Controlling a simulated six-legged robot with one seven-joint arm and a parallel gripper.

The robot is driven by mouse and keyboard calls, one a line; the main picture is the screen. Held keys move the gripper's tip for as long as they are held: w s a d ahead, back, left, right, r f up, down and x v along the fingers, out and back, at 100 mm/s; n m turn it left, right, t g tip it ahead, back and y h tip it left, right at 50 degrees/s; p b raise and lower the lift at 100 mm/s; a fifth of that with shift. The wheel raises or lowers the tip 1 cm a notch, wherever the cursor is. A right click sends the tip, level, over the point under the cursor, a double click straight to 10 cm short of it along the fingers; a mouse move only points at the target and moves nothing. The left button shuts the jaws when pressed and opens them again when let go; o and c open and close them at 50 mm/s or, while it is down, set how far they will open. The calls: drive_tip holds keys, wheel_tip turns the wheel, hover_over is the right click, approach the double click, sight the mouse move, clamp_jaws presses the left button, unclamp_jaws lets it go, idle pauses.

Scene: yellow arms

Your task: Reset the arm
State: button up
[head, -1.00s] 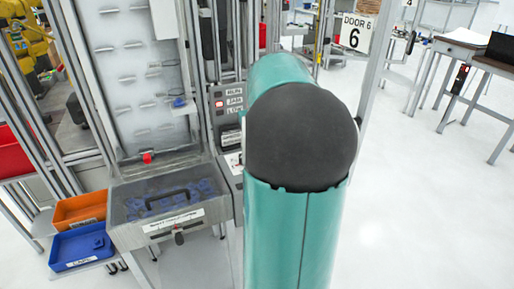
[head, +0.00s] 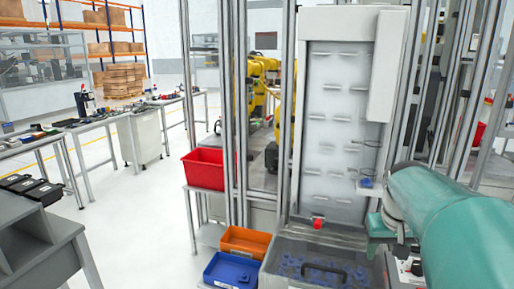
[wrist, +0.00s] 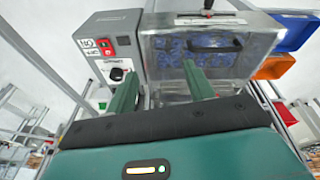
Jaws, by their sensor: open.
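My gripper (wrist: 160,71) shows in the wrist view with its two green fingers spread apart and nothing between them. Beyond the fingertips are a clear-lidded bin (wrist: 225,52) with blue parts inside and a grey control box (wrist: 112,47) with a red button and a black knob. In the head view my teal arm reaches in from the right edge. It hides part of the control panel beside the bin, and my fingers cannot be made out there.
In the head view, the clear-lidded bin (head: 285,250) stands below a white panel (head: 340,130). Left of it are an orange bin (head: 246,241), a blue bin (head: 238,270) and a red bin (head: 204,168). Metal posts frame the cell. Open floor lies farther left, between workbenches.

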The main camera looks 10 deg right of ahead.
drive_tip(key=s+a+f+n+t+y, duration=0.1)
drive_tip(key=s+a, duration=0.3)
drive_tip(key=a, duration=0.8)
drive_tip(key=s+a+f+n+t, duration=0.1)
drive_tip(key=s+a, duration=0.4)
drive_tip(key=a, duration=0.7)
drive_tip(key=shift+s+a+n+t+y, duration=0.15)
drive_tip(key=shift+s+n+t+y, duration=0.2)
drive_tip(key=shift+n+t, duration=0.5)
drive_tip(key=shift+w, duration=0.1)
